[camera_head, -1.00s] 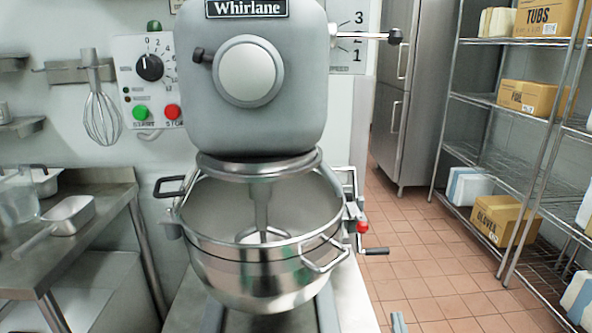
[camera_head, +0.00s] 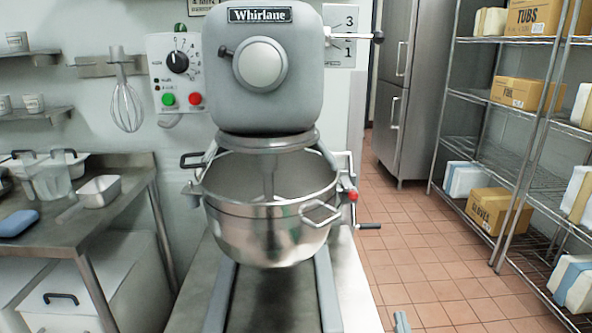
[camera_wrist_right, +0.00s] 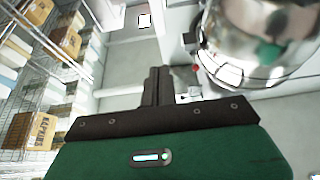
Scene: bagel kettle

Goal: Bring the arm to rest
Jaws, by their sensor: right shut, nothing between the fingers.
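My right gripper (camera_wrist_right: 158,75) shows in the right wrist view with its dark fingers together and nothing between them. In the head view only a small grey tip of it (camera_head: 401,322) shows at the bottom edge, right of the mixer's base. The grey Whirlane mixer (camera_head: 300,85) stands in the middle, with its steel bowl (camera_head: 265,235) below the head. The shiny bowl also shows at the upper right of the wrist view (camera_wrist_right: 265,30), apart from the fingers. My left gripper is not in view.
A whisk (camera_head: 126,107) hangs on the wall. Wire shelving (camera_head: 490,130) with boxes stands at right. The tiled floor (camera_head: 410,240) between is clear.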

